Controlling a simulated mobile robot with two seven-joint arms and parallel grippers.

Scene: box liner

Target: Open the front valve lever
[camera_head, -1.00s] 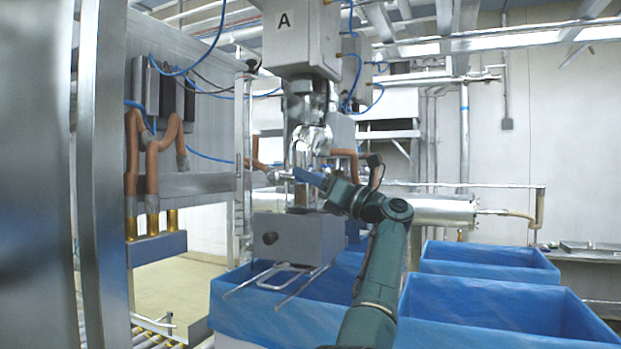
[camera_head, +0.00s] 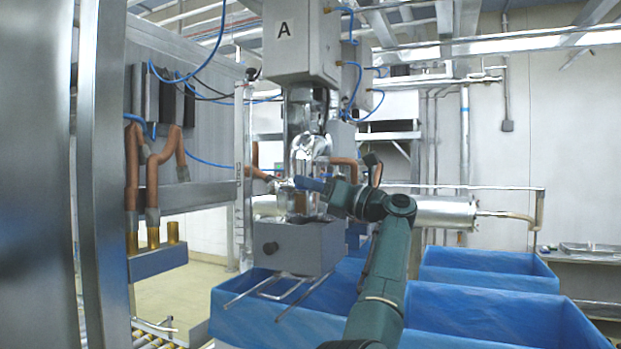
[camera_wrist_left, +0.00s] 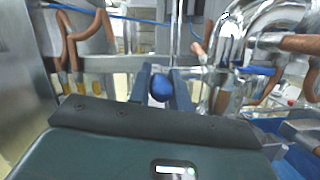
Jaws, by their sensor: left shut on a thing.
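The valve lever ends in a round blue knob (camera_wrist_left: 160,88), seen between my two gripper fingers in the left wrist view. My left gripper (camera_wrist_left: 161,82) is shut on this knob. In the head view my left gripper (camera_head: 299,182) reaches in front of the shiny metal valve pipework (camera_head: 308,147) under the box marked A. There its dark blue fingers and wrist hide the knob and most of the lever. My right gripper is in neither view.
A grey box (camera_head: 305,246) with metal rods below it hangs under the valve. Blue-lined bins (camera_head: 480,312) stand to the right and below. Copper-coloured hoses (camera_head: 152,175) and a steel frame (camera_head: 100,120) are on the left.

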